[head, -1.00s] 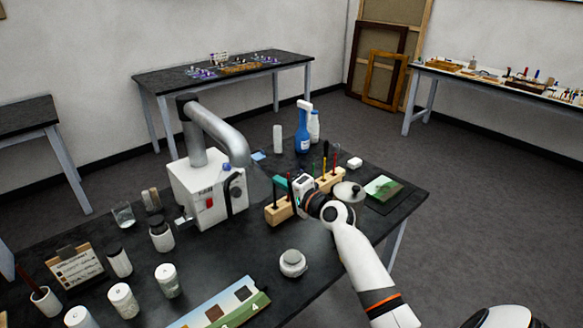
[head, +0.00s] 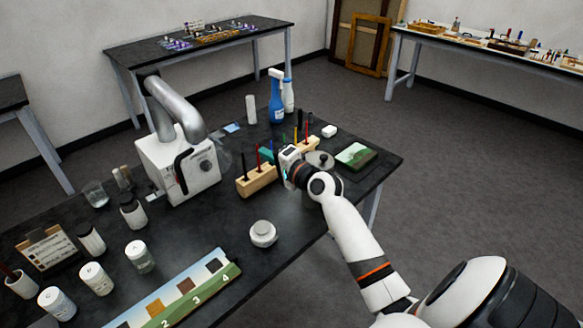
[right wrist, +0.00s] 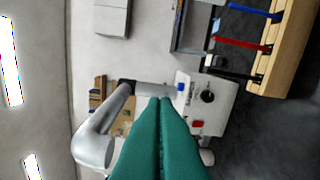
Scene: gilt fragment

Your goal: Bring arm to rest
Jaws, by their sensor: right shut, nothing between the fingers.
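My right arm reaches in from the lower right of the head view. Its gripper (head: 268,154) is above the black table, next to the wooden tool rack (head: 257,180). In the right wrist view its green fingers (right wrist: 163,105) lie together with nothing between them. The rack also shows at the right of that view (right wrist: 282,50), apart from the fingers. My left gripper is in neither view.
On the black table (head: 206,228) stand a white extractor unit (head: 160,165) with a grey pipe, spray bottles (head: 276,98), several jars, a white round container (head: 263,233) and a numbered strip (head: 185,292). A green picture (head: 354,155) lies near the right edge. Floor is clear beyond.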

